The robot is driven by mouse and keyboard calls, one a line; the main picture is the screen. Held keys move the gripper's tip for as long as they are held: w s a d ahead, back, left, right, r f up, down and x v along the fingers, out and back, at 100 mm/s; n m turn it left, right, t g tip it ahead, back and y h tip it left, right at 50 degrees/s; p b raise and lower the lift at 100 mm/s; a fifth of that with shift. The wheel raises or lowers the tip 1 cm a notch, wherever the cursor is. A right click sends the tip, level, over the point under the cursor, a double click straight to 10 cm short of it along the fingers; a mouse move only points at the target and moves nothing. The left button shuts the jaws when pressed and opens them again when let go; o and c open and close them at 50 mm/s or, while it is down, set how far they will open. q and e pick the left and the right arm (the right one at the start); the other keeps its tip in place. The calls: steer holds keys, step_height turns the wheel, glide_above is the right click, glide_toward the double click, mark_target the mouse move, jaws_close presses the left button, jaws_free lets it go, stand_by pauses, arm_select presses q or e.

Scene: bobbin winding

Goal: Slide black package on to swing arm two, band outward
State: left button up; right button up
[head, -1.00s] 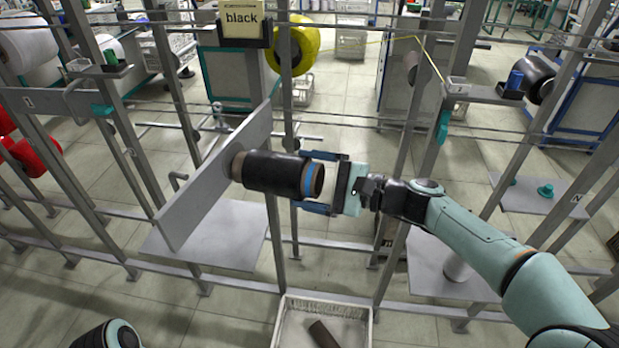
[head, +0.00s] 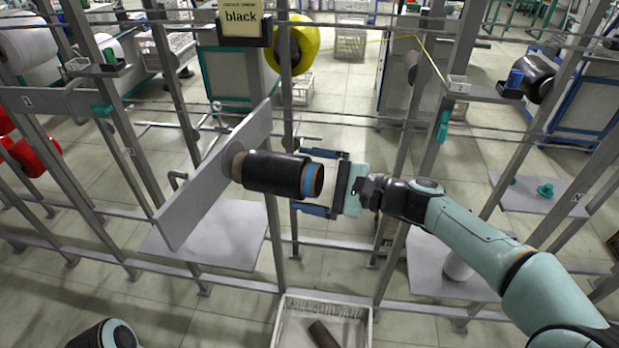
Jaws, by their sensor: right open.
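The black package (head: 272,173) sits on the grey swing arm (head: 213,180) left of centre. Its axis lies roughly level, and its blue band (head: 306,178) is at the right end, facing away from the arm plate. A brown core end shows at each end. My right gripper (head: 312,180) is open, its two blue fingers above and below the banded end, with a gap to the package. The peg inside the package is hidden.
A sign reading "black" (head: 241,20) hangs on the frame above. A white crate (head: 279,325) with a brown tube (head: 323,335) stands below. Upright posts (head: 273,230) and thin horizontal rails surround the package. A yellow package (head: 304,48) and red packages (head: 38,157) sit farther off.

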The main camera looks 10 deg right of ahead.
steer(key=v, duration=1.3)
steer(key=s+f+g+h+p, duration=0.2)
steer(key=f+h, duration=0.2)
steer(key=f, duration=1.2)
steer(key=s+f+g+h+p, duration=0.1)
steer(key=f+g+h+p, duration=0.2)
steer(key=f, duration=1.3)
steer(key=s+f+n+g+h+p, duration=0.2)
steer(key=s+f+n+g+h, duration=0.15)
steer(key=s+f, duration=0.95)
steer(key=s+a+f+n+p, duration=0.1)
steer(key=s+a+f+n, duration=0.1)
steer(key=s, duration=0.3)
steer(key=s+a+f+n+h+p, duration=0.1)
steer(key=s+a+n+p, duration=0.1)
steer(key=s, duration=0.4)
steer(key=shift+s+a+f+n, duration=0.25)
steer(key=shift+a+f+n, duration=0.1)
steer(key=shift+a+n, duration=0.4)
steer(key=shift+d, duration=0.1)
